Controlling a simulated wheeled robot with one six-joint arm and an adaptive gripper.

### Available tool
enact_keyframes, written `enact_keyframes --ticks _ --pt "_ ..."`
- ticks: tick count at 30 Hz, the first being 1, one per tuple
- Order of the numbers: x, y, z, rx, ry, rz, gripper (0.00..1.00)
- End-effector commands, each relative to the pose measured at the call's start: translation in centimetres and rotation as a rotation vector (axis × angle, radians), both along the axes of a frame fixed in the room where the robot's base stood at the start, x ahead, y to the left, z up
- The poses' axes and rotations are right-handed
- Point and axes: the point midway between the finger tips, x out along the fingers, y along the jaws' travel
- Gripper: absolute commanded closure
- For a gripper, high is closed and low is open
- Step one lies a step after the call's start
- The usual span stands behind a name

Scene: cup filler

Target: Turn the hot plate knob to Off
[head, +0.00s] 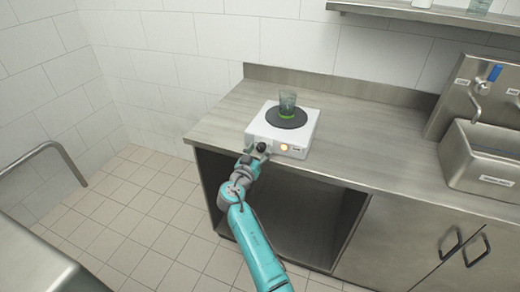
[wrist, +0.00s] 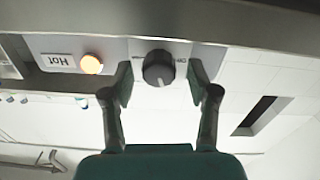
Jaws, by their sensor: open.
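The white hot plate (head: 301,143) sits at the front edge of the steel counter. Its black knob (wrist: 158,68) is on the front panel, and it also shows in the head view (head: 262,147). The wrist view is upside down; small lettering flanks the knob and a pale mark on it points to the bottom of the picture. My gripper (wrist: 159,78) is open, with one finger on each side of the knob and visible gaps between. In the head view my gripper (head: 255,154) is right in front of the knob.
A glass beaker (head: 287,102) with green at its base stands on the dark round plate (head: 286,119). A steel sink (head: 485,155) is at the right. Open shelf space (head: 290,215) lies under the counter. The tiled floor at left is clear.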

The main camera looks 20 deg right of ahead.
Motion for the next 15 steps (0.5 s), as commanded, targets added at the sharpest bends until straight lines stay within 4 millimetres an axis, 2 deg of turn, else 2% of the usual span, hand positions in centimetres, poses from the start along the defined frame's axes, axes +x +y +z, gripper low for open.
enact_keyframes --ticks 4,13,15 --pt "0.66 -0.55 -0.06 0.000 0.001 -0.001 0.40" --pt "0.79 -0.62 -0.04 0.000 0.001 0.000 0.40" --pt "0.78 -0.61 -0.04 0.000 0.001 0.000 0.58"
